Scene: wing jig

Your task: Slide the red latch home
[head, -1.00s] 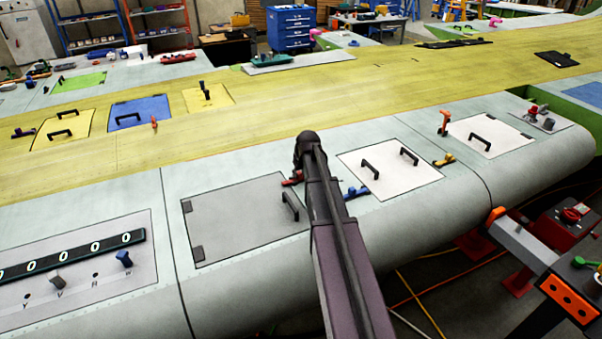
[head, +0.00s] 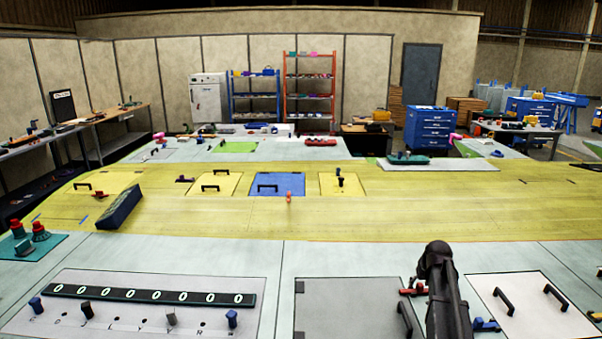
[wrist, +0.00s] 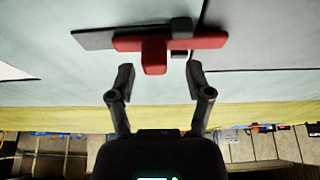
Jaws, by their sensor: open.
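The red latch (wrist: 170,42) lies across the top middle of the wrist view, with a red knob (wrist: 154,57) standing out toward me. A dark bracket piece (wrist: 181,28) crosses the red bar. My gripper (wrist: 160,75) is open, its two fingertips just short of the knob and to either side of it. I see no contact. In the head view the red latch (head: 413,291) shows at the right edge of the grey panel (head: 345,310), partly hidden by my arm. The fingers are hidden there.
A white panel with black handles (head: 530,305) and a blue latch (head: 486,324) lie right of my arm. A black handle (head: 404,318) stands on the grey panel. A counter strip (head: 150,294) and red knobs (head: 38,231) are at the left.

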